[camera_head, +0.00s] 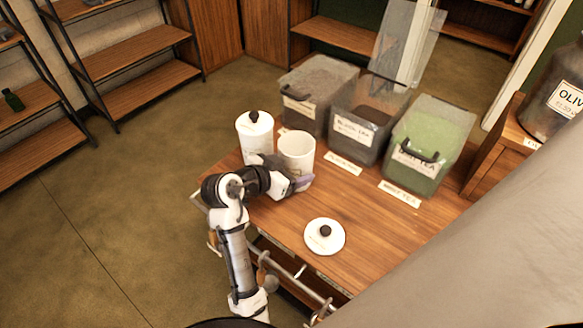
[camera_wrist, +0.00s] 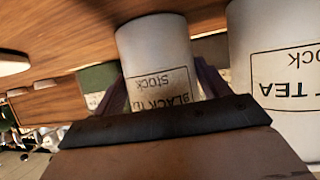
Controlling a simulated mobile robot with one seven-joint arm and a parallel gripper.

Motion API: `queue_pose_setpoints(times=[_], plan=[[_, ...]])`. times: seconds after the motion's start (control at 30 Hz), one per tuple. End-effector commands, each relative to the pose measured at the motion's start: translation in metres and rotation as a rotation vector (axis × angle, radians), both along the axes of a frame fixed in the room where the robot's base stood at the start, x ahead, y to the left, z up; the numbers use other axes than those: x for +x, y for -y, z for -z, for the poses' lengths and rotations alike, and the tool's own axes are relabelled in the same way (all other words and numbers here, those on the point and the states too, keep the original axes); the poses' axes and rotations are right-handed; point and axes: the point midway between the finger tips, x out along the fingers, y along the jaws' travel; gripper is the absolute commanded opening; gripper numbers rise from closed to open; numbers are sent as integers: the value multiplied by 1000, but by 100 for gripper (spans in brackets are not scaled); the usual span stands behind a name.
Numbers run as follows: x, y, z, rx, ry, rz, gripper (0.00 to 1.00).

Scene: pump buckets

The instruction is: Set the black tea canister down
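The black tea canister (camera_head: 298,150) is white, upright and without a lid, near the table's left end. In the wrist view, which is upside down, its label reads BLACK TEA STOCK (camera_wrist: 160,90). My gripper (camera_head: 296,180) is at the canister's near side, with one finger on each side of it, and looks shut on it. The fingers also show in the wrist view (camera_wrist: 160,92). The canister's base is partly hidden by my gripper in the head view, and I cannot tell whether it touches the wooden table (camera_head: 385,235).
A lidded white canister (camera_head: 255,135) stands close on the left. A white lid with a black knob (camera_head: 324,236) lies on the table in front. Grey (camera_head: 310,95), dark (camera_head: 362,125) and green-filled (camera_head: 430,135) bins line the back. The table's middle right is clear.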

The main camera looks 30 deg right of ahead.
Motion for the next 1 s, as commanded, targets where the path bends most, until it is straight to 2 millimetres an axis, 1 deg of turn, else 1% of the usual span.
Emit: queue_pose_setpoints(times=[0.03, 0.13, 0.37, 0.5, 0.63, 0.9, 1.0], plan=[[0, 0, 0, 1, 0, 0, 82], [0, 0, 0, 1, 0, 0, 95], [0, 0, 0, 0, 0, 0, 95], [0, -1, -6, 0, 0, -1, 95], [-3, -18, -12, -2, 2, -3, 95], [-14, -71, -38, -1, 4, -5, 95], [-18, -86, -46, 0, 3, -3, 95]])
